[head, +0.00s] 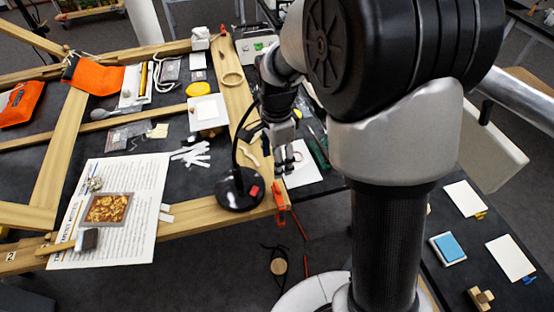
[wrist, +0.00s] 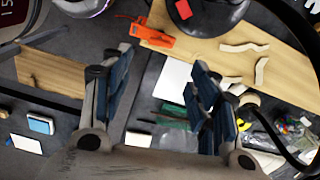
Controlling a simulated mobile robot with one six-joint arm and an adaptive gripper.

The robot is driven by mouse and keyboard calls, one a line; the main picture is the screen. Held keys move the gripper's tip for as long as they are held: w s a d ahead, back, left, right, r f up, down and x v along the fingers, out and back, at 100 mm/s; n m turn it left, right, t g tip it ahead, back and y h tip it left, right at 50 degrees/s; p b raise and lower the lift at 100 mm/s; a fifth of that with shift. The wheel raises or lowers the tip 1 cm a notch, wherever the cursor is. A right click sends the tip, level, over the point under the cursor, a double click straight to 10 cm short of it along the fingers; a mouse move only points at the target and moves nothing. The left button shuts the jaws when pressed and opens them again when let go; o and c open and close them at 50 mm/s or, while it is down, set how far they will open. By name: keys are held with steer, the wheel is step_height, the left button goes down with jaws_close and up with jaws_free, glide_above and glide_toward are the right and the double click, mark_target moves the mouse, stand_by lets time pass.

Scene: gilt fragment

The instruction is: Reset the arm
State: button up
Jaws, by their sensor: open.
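My gripper (head: 287,155) hangs from my arm near the middle of the head view, over the right end of the work table. In the wrist view my gripper (wrist: 160,95) shows its two fingers wide apart, with nothing between them. Below the fingers lie a white sheet (wrist: 174,80) and a dark green item (wrist: 178,112). My arm covers much of the right half of the head view and hides what lies behind it.
A black lamp base (head: 238,188) stands close left of my gripper, its thin neck rising beside it. An orange clamp (head: 280,196) grips the wooden frame edge. A gilt fragment (head: 107,209) lies on a printed sheet (head: 140,180). A second dark table with a blue pad (head: 449,248) is at right.

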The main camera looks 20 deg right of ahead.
stand_by(0.3)
steer(key=s+r+n+t+b, duration=0.1)
steer(key=s+r+n+t, duration=0.1)
steer(key=s+r+n, duration=0.75)
steer(key=s+r+n+t+b, duration=0.1)
steer(key=s+r+n+t, duration=0.1)
steer(key=s+n, duration=0.5)
steer(key=s+r, duration=0.1)
steer(key=s, duration=0.4)
steer(key=shift+d+t, duration=0.15)
steer(key=shift+t, duration=0.15)
steer(key=shift+s, duration=0.1)
steer(key=shift+c, duration=0.6)
